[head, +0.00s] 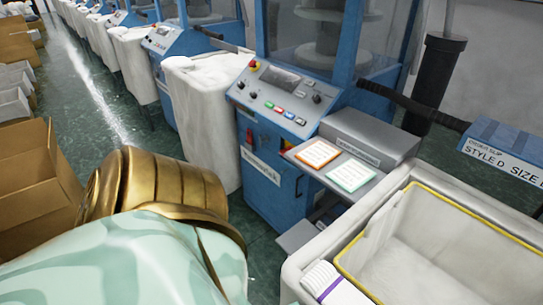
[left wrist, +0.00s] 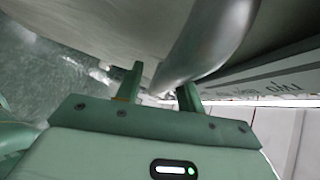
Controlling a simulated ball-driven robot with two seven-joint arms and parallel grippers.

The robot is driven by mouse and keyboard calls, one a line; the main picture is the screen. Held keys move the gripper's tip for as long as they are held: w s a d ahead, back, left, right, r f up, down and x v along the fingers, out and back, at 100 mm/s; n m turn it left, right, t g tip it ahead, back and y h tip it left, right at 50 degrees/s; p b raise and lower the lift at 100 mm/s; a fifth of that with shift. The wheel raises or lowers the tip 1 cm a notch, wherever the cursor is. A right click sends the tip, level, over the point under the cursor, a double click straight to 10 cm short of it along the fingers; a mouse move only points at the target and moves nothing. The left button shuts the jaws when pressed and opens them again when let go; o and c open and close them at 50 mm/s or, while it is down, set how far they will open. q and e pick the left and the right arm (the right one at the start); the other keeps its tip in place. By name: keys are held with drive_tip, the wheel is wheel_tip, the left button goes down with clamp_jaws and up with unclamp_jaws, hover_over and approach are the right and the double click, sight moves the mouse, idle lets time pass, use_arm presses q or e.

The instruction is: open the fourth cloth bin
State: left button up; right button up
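White cloth bins stand along the row of blue knitting machines in the head view. The nearest bin (head: 378,232) at the lower right is open on top, with a yellow-edged rim around a pale inside. Another bin (head: 203,115) stands beyond the nearest machine, and several more recede to the upper left. I cannot tell which is the fourth. In the left wrist view my left gripper (left wrist: 160,84) has its two fingers apart. A pale surface with a rounded, grey tube-like edge (left wrist: 205,45) is close in front of them; contact is unclear. My right gripper is out of view.
The nearest machine (head: 281,115) has a control panel and a shelf with two cards. A folded white cloth with a purple band (head: 333,283) lies at the nearest bin's corner. Cardboard boxes (head: 38,190) line the left. Green floor (head: 95,90) runs between.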

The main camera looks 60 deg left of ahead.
use_arm(q)
drive_tip(key=v, duration=1.6)
drive_tip(key=shift+s+p, duration=0.2)
drive_tip(key=shift+p, duration=0.15)
drive_tip(key=shift+f, duration=0.1)
